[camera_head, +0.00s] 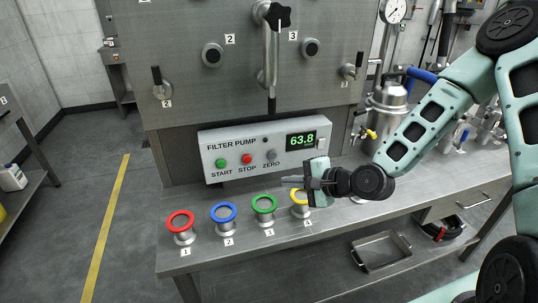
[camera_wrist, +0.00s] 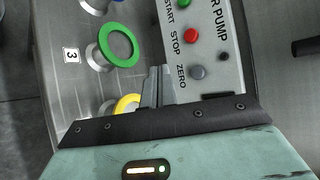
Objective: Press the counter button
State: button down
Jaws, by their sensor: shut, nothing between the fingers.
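The white filter pump box (camera_head: 214,150) stands on the steel bench with a display (camera_head: 301,140) reading 63.8. Its front has a green START button (camera_head: 221,163), a red STOP button (camera_head: 247,159) and a grey ZERO button (camera_head: 271,156). No button labelled "counter" is readable. The wrist view shows the STOP button (camera_wrist: 190,35) and the ZERO button (camera_wrist: 198,72). My gripper (camera_head: 288,180) is shut and empty, in front of the box and over the yellow ring. In the wrist view my fingertips (camera_wrist: 157,72) appear beside the ZERO button, apart from it.
Red (camera_head: 169,226), blue (camera_head: 213,215), green (camera_head: 254,207) and yellow (camera_head: 293,198) ringed ports numbered 1 to 4 line the bench front. A steel panel with knobs and a handle (camera_head: 271,50) rises behind. A metal vessel (camera_head: 385,110) stands right.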

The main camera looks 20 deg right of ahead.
jog(key=w, duration=0.8)
jog(key=shift+w, duration=0.35)
jog(key=shift+w, duration=0.1)
dwell(1.9)
jog(key=shift+w, duration=0.35)
jog(key=shift+w, duration=0.45)
dwell(0.8)
jog(key=shift+p, duration=0.3)
jog(key=shift+s, duration=0.85)
jog(key=shift+s+p, duration=0.6)
jog(key=shift+s, duration=1.95)
